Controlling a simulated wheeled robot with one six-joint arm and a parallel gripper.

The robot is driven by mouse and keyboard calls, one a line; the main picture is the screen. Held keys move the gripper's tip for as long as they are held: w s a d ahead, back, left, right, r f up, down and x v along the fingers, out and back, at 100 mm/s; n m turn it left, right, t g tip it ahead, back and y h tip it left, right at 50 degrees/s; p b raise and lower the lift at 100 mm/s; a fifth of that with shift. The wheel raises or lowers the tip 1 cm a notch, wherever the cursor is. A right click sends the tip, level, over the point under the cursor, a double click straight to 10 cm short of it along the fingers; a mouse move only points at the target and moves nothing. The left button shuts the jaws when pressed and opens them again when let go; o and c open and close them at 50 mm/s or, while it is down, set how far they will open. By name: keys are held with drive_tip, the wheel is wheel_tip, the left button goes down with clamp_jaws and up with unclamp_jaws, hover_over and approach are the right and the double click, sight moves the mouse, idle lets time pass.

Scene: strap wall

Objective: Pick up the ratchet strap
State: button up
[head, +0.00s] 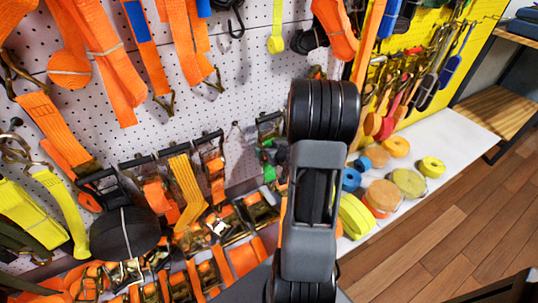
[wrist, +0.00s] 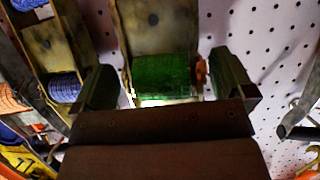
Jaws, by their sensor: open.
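A ratchet strap with a metal frame and green webbing (wrist: 165,76) is close up in the middle of the wrist view, against the white pegboard. My gripper (wrist: 164,88) is open, with one dark finger on each side of the green webbing. I cannot tell whether either finger touches it. A broad dark part across the bottom of the wrist view hides what lies below. A bit of green strap (head: 267,158) shows just left of the arm.
In the head view, orange straps (head: 110,60) crowd the pegboard (head: 262,85). Rolled straps (head: 383,195) lie on a white shelf. Wooden floor (head: 450,240) is clear at right.

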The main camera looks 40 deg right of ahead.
drive_tip(key=shift+x, duration=0.95)
drive_tip(key=shift+c, duration=0.4)
drive_tip(key=c, duration=1.3)
drive_tip(key=shift+w+r, duration=0.1)
drive_tip(key=shift+r, duration=0.05)
drive_tip(key=shift+c, duration=0.6)
drive_tip(key=shift+r, duration=0.15)
